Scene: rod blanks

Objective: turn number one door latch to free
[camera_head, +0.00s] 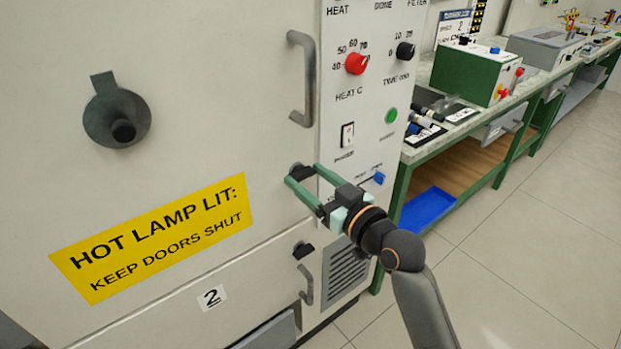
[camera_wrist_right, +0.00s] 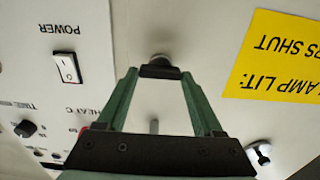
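The upper door (camera_head: 200,70) of the pale cabinet carries a dark latch (camera_head: 299,171) near its lower right corner. My right gripper (camera_head: 301,174) reaches it from the right, its green fingers on either side of the latch. In the right wrist view, the latch's black bar (camera_wrist_right: 160,72) fills the gap between the fingertips of my right gripper (camera_wrist_right: 160,74), and both tips seem to touch it. The fingers partly hide the latch in the head view. My left gripper is not in view.
A grey handle (camera_head: 303,78) stands out above the latch. The lower door, labelled 2 (camera_head: 212,297), has its own latch (camera_head: 303,250) and handle (camera_head: 307,285). A control panel (camera_head: 375,110) with knobs and switches lies right of the doors. A green bench (camera_head: 440,150) stands farther right.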

